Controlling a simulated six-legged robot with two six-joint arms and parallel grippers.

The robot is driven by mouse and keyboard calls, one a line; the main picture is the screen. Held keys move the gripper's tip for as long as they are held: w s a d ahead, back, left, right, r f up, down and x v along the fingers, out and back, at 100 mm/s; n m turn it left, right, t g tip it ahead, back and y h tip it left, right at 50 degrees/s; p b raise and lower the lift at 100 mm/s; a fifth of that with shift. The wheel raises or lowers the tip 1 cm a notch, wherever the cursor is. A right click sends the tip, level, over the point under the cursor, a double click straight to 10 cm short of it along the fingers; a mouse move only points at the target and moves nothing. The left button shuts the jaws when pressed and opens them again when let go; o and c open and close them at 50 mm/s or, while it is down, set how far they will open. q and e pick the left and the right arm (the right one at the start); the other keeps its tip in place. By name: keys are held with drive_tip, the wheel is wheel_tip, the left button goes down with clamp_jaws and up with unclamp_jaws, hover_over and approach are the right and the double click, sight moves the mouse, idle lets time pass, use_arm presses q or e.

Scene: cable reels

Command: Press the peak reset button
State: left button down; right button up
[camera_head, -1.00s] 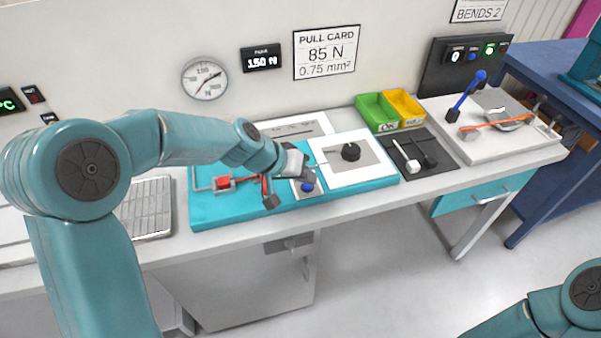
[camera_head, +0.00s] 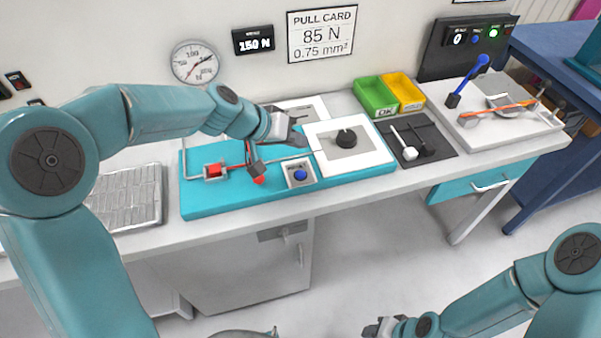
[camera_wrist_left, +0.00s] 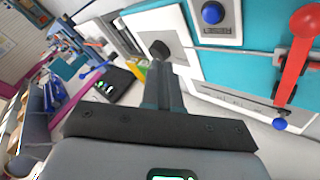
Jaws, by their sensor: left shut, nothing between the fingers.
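A blue round button (camera_head: 300,175) sits in a small white-framed box at the front of the turquoise board (camera_head: 230,204). My left gripper (camera_head: 299,141) is shut and empty. It is above the board, behind the button and apart from it. In the left wrist view its fingers (camera_wrist_left: 165,90) point toward a black knob (camera_wrist_left: 160,49). A small black display (camera_head: 253,40) on the wall reads 150 N. My right gripper (camera_head: 384,328) is low at the bottom edge.
A red lever (camera_wrist_left: 297,60) stands beside the button. A black knob on a white plate (camera_head: 345,139) is to its right. Green (camera_head: 376,97) and yellow (camera_head: 403,92) bins stand behind. A round gauge (camera_head: 195,63) and a pull card (camera_head: 322,36) hang on the wall.

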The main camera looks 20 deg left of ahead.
use_arm(q)
drive_tip(key=b, duration=0.6)
hover_over(296, 174)
wheel_tip(296, 174, down, 8)
drive_tip(key=shift+s+d+r, duration=0.1)
drive_tip(key=shift+r, duration=0.1)
drive_tip(key=shift+w+f, duration=0.2)
drive_tip(key=shift+f, duration=0.2)
drive_tip(key=shift+s+r, duration=0.2)
drive_tip(key=shift+w, duration=0.1)
drive_tip(key=shift+f, duration=0.1)
idle(0.6)
